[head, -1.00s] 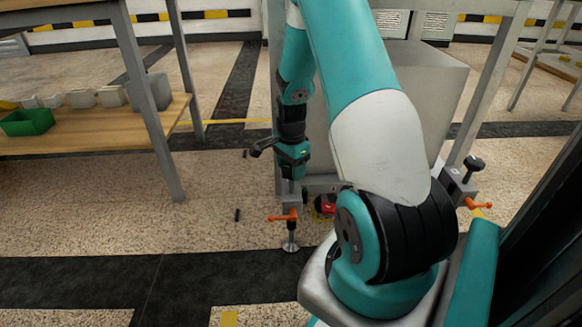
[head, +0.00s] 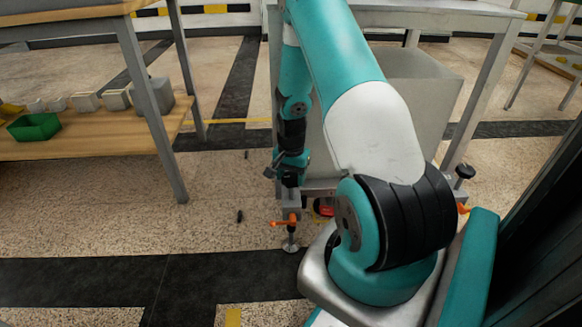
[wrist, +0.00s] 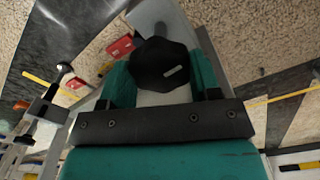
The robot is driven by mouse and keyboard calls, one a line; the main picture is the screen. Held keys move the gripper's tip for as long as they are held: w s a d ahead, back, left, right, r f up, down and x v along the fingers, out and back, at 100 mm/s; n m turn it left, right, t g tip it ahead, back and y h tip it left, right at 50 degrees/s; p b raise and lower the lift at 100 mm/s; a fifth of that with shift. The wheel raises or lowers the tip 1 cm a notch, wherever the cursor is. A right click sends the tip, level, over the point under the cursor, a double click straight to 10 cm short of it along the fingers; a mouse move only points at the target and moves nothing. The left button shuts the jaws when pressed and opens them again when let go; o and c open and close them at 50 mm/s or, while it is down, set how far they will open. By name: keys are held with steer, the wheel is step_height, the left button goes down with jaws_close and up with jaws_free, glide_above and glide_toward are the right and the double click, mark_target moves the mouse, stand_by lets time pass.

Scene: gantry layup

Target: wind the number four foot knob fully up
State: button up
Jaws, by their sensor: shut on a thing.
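The black lobed foot knob (wrist: 160,62) sits between the two teal fingers of my gripper (wrist: 164,82) in the wrist view. The gripper is shut on it, with a finger on each side. A small pale mark shows on the knob's top. In the head view my gripper (head: 290,175) points straight down over the near foot (head: 290,212) of the bench, and it hides most of the knob there. The foot has an orange lever (head: 283,223) and a round pad on the floor. No number is readable.
Another black foot knob (head: 465,171) stands at the right bench leg, beside my arm. A red object (head: 323,207) lies by the near foot. A small dark piece (head: 239,216) lies on the floor. A wooden shelf (head: 85,140) with a green bin (head: 34,127) is at left.

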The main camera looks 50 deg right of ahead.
steer(key=n+p, duration=0.3)
steer(key=n, duration=0.1)
steer(key=shift+r+n+p, duration=0.1)
steer(key=shift+n+p, duration=0.2)
steer(key=shift+n, duration=0.1)
stand_by(0.4)
steer(key=o, duration=0.9)
steer(key=shift+o, duration=0.2)
step_height(320, 180, up, 17)
steer(key=p, duration=0.6)
steer(key=shift+r+p, duration=0.15)
steer(key=shift+p, duration=0.15)
